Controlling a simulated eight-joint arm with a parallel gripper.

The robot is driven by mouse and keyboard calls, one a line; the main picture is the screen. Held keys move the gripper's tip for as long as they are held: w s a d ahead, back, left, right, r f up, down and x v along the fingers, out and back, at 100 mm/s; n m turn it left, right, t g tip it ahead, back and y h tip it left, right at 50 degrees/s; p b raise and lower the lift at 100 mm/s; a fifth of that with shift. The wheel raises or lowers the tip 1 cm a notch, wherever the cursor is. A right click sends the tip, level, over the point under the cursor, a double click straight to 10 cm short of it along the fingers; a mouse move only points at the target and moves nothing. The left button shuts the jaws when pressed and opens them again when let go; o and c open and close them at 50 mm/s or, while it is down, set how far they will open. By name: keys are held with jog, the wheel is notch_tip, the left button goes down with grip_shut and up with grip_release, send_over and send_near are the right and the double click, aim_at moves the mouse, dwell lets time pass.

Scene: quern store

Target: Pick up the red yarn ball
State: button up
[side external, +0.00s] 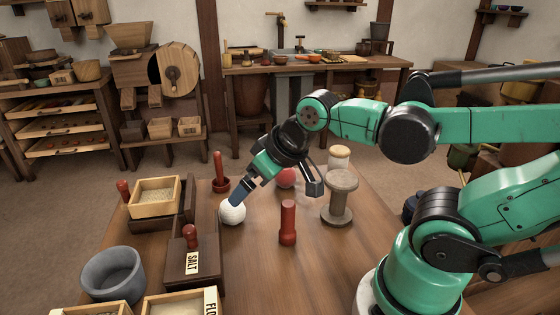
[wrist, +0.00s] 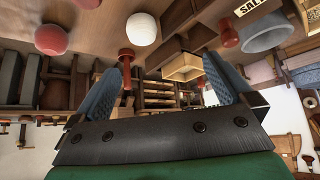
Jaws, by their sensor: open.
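The red yarn ball (side external: 287,178) sits on the wooden table, partly hidden behind my wrist in the side view. In the wrist view the red yarn ball (wrist: 51,39) is at the upper left, outside the space between my fingers. A white ball (side external: 232,212) lies on the table to its left; it also shows in the wrist view (wrist: 142,29). My gripper (side external: 239,196) is open and tilted down to the left, its fingertips close to the white ball in the side view; whether they touch it I cannot tell.
A red cylinder (side external: 288,222) and a wooden spool (side external: 339,197) stand near the red ball. A red-handled piece (side external: 219,172) stands behind the white ball. The salt box (side external: 190,268), a wooden tray (side external: 155,210) and a grey bowl (side external: 112,275) are at left. The front middle is clear.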

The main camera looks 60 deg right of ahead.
jog(key=w+d+f+m+g, duration=0.1)
jog(key=w+d+g, duration=0.1)
jog(key=w+d, duration=0.5)
jog(key=m+g, duration=0.1)
jog(key=g, duration=0.1)
send_near(286, 175)
jog(key=x, duration=0.3)
jog(key=d+x, duration=0.1)
jog(key=x, duration=0.1)
jog(key=shift+w+f, duration=0.15)
jog(key=shift+w, duration=0.3)
jog(key=shift+d+f, duration=0.35)
jog(key=shift+f, duration=0.15)
jog(key=shift+x, duration=2.55)
jog(key=c, duration=1.2)
